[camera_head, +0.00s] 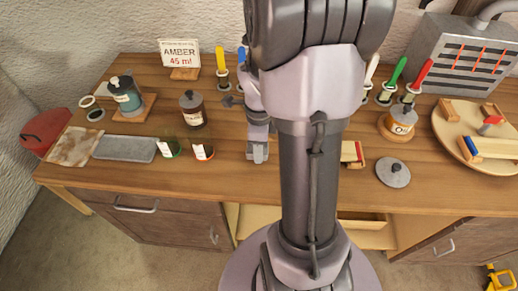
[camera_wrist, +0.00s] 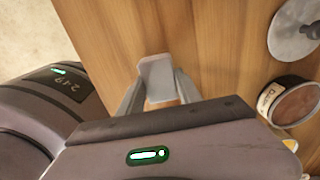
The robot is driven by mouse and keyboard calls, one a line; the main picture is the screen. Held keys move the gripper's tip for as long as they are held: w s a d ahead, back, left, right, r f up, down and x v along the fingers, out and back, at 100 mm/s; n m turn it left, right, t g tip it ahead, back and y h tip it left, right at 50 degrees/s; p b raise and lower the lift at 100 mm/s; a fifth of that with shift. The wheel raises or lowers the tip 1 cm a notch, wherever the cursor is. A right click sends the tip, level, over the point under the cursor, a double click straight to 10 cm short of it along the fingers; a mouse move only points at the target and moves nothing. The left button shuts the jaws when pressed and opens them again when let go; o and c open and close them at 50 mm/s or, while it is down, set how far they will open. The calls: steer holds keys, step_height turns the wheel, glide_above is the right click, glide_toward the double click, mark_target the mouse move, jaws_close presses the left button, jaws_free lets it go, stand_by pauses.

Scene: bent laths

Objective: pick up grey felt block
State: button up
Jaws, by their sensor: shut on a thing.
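The grey felt block (camera_wrist: 155,76) is a small pale grey piece held between the two fingers of my gripper (camera_wrist: 158,88) in the wrist view. My gripper is shut on it, with one finger on each side. In the head view my gripper (camera_head: 257,150) is over the middle of the wooden bench, just left of my arm. There the fingers and the block are hard to tell apart. I cannot tell whether the block is clear of the bench top.
The wooden bench (camera_head: 225,178) carries a dark brown jar (camera_head: 193,110) and two small cups left of my gripper. A flat grey slab (camera_head: 125,148) lies farther left. A round grey lid (camera_head: 393,173) and a round board (camera_head: 455,125) are at right. My arm hides the bench's middle.

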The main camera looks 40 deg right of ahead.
step_height(320, 180, up, 2)
steer(key=shift+p, duration=0.35)
steer(key=s+a, duration=0.2)
steer(key=s, duration=0.1)
steer(key=s+a+p, duration=0.1)
steer(key=s+a, duration=0.1)
steer(key=s, duration=0.1)
steer(key=s+a, duration=0.2)
steer(key=s, duration=0.1)
steer(key=shift+s+r, duration=0.2)
steer(key=shift+r, duration=0.05)
steer(key=f+b, duration=0.1)
steer(key=b, duration=0.2)
steer(key=shift+s+a, duration=0.1)
steer(key=shift+s, duration=0.05)
steer(key=s+b, duration=0.1)
steer(key=s+a+r+b, duration=0.1)
steer(key=b, duration=0.1)
steer(key=s+a+b, duration=0.1)
steer(key=b, duration=0.1)
steer(key=shift+s+a+r, duration=0.15)
steer(key=shift+s+a, duration=0.1)
steer(key=shift+s, duration=0.15)
steer(key=o, duration=0.5)
steer(key=c, duration=0.4)
